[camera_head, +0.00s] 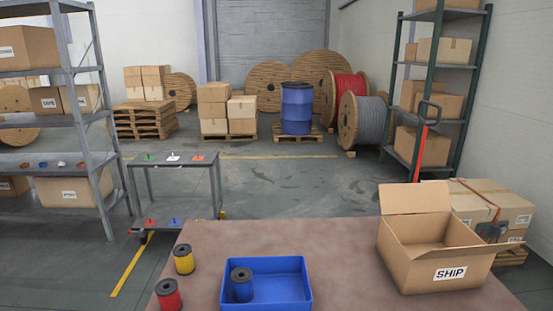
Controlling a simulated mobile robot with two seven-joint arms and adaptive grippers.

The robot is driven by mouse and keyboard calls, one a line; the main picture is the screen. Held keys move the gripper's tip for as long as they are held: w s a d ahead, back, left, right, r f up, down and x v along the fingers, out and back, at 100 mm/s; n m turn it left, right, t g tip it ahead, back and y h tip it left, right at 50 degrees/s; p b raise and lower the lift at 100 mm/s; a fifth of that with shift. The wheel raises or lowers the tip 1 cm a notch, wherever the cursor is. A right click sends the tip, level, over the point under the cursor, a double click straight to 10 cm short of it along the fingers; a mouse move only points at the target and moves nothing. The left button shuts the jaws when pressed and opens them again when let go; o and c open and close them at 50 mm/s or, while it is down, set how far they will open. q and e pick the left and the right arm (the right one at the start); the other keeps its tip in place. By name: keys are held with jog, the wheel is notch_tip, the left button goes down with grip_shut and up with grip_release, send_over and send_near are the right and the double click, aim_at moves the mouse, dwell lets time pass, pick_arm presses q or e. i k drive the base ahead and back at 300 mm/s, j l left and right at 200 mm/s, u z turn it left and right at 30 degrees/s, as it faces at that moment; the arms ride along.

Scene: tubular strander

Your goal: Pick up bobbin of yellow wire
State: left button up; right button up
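The bobbin of yellow wire (184,261) stands upright near the left edge of the brown table (330,243). It has dark end flanges and a yellow wound middle. Nothing touches it. A bobbin of red wire (168,296) stands in front of it and to the left, close to the table's left edge. A bobbin of blue wire (242,288) stands inside the blue tray (283,265), toward its left side. Neither of my grippers shows in the head view.
An open cardboard box marked SHIP (440,272) stands on the table's right side. The tabletop between tray and box is clear. Behind the table are a grey cart (178,167), a left shelf (88,118), a right shelf with boxes (460,67) and large cable reels (348,122).

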aim_at(182, 252)
jog(key=i+j, duration=0.15)
jog(key=j, duration=0.25)
jog(key=i+j, duration=0.1)
jog(key=j, duration=0.3)
jog(key=i+j, duration=0.15)
jog(key=j, duration=0.25)
jog(key=i+j, duration=0.1)
jog(key=j, duration=0.3)
